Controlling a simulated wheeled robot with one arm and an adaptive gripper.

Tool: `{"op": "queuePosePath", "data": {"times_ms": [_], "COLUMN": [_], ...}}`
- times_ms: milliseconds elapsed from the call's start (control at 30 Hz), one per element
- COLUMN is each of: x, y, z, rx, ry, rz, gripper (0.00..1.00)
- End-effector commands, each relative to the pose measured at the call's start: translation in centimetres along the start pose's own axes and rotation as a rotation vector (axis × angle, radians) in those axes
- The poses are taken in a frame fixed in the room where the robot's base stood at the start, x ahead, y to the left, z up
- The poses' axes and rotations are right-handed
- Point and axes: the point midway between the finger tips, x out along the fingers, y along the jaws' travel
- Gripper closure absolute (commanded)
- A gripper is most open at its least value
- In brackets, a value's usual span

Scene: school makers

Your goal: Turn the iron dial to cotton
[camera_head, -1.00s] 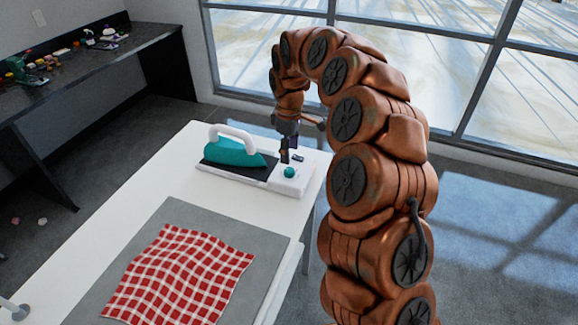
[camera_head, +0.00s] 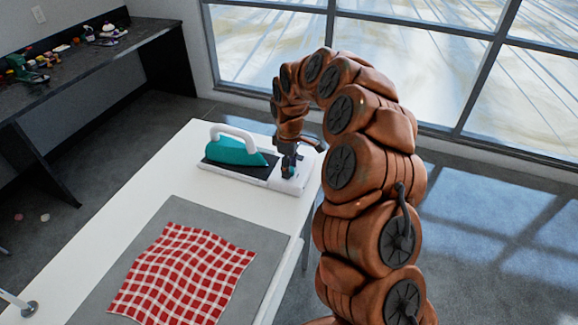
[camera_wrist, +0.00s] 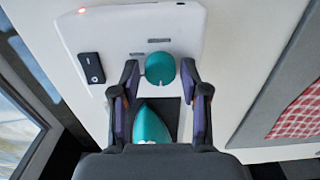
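The iron station (camera_head: 287,184) is a white base with a dark rest plate, standing on the white table. A teal iron (camera_head: 232,152) with a white handle lies on the plate. The round teal dial (camera_wrist: 160,68) is on the base beside two small dark marks. My gripper (camera_wrist: 160,76) has its two fingers apart, one on each side of the dial. I cannot tell whether the fingers touch it. In the head view my gripper (camera_head: 288,172) is down at the dial, which it mostly covers.
A black switch (camera_wrist: 91,68) and a lit red light (camera_wrist: 82,11) are on the base near the dial. A red checked cloth (camera_head: 182,275) lies on a grey mat (camera_head: 262,245) in front. A dark bench (camera_head: 60,75) with small items stands at the left.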

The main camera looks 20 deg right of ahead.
Motion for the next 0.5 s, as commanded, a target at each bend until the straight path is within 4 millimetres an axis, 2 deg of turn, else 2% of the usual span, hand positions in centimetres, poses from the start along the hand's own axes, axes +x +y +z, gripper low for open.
{"op": "queuePosePath", "data": {"times_ms": [33,367,500], "x": [-0.01,-0.01,0.03], "y": [0.0,0.01,0.02], "z": [0.0,0.01,0.02], "rx": [0.0,0.0,0.003], "ry": [0.0,0.0,0.0], "rz": [0.0,0.0,0.0], "gripper": [0.63,0.98,1.0]}}
